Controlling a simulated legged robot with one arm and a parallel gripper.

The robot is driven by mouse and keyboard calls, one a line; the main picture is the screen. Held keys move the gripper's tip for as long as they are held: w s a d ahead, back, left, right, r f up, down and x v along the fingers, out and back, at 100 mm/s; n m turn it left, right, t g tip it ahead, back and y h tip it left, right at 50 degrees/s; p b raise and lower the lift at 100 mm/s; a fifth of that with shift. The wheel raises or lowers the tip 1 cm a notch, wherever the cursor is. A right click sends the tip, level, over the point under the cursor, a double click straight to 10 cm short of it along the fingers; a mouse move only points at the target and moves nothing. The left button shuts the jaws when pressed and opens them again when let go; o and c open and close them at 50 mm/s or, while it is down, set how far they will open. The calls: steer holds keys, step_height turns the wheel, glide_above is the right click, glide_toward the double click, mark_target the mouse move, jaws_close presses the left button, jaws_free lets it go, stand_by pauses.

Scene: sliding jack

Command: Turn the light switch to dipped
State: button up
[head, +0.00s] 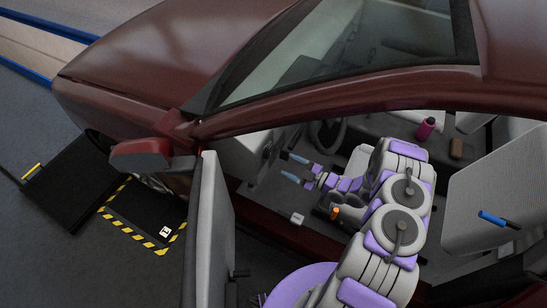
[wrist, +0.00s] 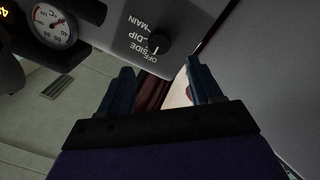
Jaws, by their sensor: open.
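The light switch is a round dark knob (wrist: 158,43) on a grey dash panel (wrist: 120,40) in the wrist view. White labels beside it read MAIN, DIP, SIDE and OFF, and appear rotated. I cannot tell which label the knob points to. My gripper (wrist: 158,70) is open and empty, its two dark blue fingers apart just below the knob in the picture, one to each side. No contact with the knob shows. In the head view my gripper (head: 291,167) reaches through the open doorway toward the dash. The switch cannot be made out there.
The steering wheel (head: 328,130) stands beyond my gripper. A round gauge (wrist: 52,27) is left of the switch panel. The open car door (head: 207,230) stands left of my arm. A pink bottle (head: 425,128) and a brown object (head: 456,148) lie farther inside.

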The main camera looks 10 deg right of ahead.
mark_target(270, 155)
steer(key=x, duration=0.8)
steer(key=shift+w+a+b, duration=0.1)
steer(key=shift+b, duration=0.3)
steer(key=c, duration=1)
